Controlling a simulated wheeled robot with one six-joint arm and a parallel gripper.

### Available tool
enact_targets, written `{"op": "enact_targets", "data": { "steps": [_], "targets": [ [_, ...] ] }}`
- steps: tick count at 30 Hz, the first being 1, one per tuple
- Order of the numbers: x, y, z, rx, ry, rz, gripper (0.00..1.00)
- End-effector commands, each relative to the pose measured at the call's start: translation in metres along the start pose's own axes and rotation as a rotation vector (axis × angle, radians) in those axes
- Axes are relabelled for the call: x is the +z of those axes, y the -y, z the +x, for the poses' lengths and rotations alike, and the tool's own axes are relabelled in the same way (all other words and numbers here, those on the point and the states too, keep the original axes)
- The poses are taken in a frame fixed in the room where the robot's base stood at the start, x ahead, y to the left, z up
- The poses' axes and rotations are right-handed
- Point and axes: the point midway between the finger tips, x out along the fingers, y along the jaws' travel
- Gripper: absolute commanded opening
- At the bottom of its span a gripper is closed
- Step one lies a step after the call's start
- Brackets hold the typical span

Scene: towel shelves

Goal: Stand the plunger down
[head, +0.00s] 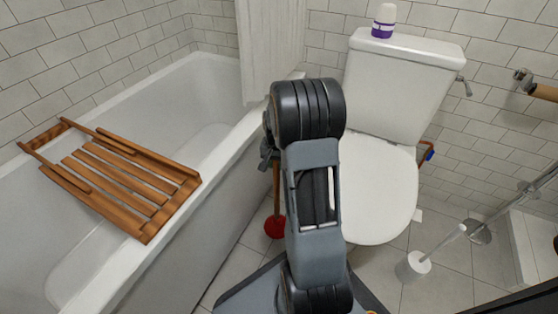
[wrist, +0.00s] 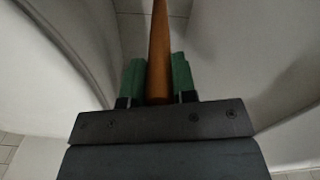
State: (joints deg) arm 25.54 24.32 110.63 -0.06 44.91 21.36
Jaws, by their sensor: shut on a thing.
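The plunger has a brown wooden handle and a red cup (head: 275,227). In the head view it hangs or stands upright between the bathtub and the toilet, partly hidden behind my arm. I cannot tell whether the cup touches the floor. In the wrist view the plunger's handle (wrist: 159,50) runs up between the two green finger pads of my gripper (wrist: 159,80), which is shut on it. In the head view my gripper (head: 268,152) shows only in part, left of my arm at the handle's upper end.
The white bathtub (head: 222,140) with a wooden rack (head: 120,175) across it is on the left. The white toilet (head: 380,190) is close on the right, with a purple-and-white bottle (head: 384,20) on its tank. A toilet brush (head: 413,265) stands on the floor at right.

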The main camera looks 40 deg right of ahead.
Motion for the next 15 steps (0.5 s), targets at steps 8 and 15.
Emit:
{"op": "enact_targets", "data": {
  "steps": [8, 15],
  "targets": [
    [-0.0002, 0.0001, 0.0036, 0.000, -0.001, 0.000, 0.00],
    [-0.0002, 0.0002, 0.0035, 0.000, -0.001, 0.000, 0.29]
  ]
}}
